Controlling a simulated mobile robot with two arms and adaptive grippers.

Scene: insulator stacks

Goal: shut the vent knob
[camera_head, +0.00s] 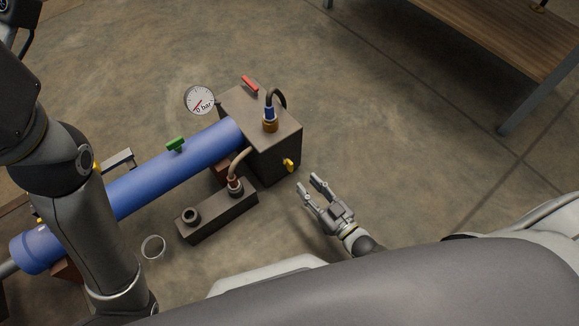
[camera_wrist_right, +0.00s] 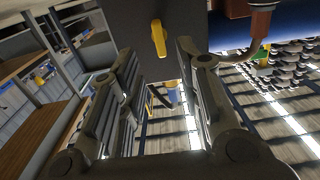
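A small yellow knob (camera_head: 289,165) sits on the side of the dark metal block (camera_head: 262,125), at the end of a blue cylinder (camera_head: 170,170). I take it to be the vent knob; no label shows. My right gripper (camera_head: 309,183) is open and empty, a short way below and right of the knob, its fingers pointing towards the block. In the right wrist view the knob (camera_wrist_right: 158,38) is upright, beyond the gap between the open fingers (camera_wrist_right: 190,60), apart from them. My left arm crosses the left side of the head view; its gripper is out of view.
A gauge (camera_head: 200,100) marked bar, a red lever (camera_head: 250,85) and a green handle (camera_head: 176,145) are near the block. Hoses run from the block's top and to a low dark manifold (camera_head: 218,218). A wooden bench (camera_head: 490,35) is at upper right. Floor right of the block is clear.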

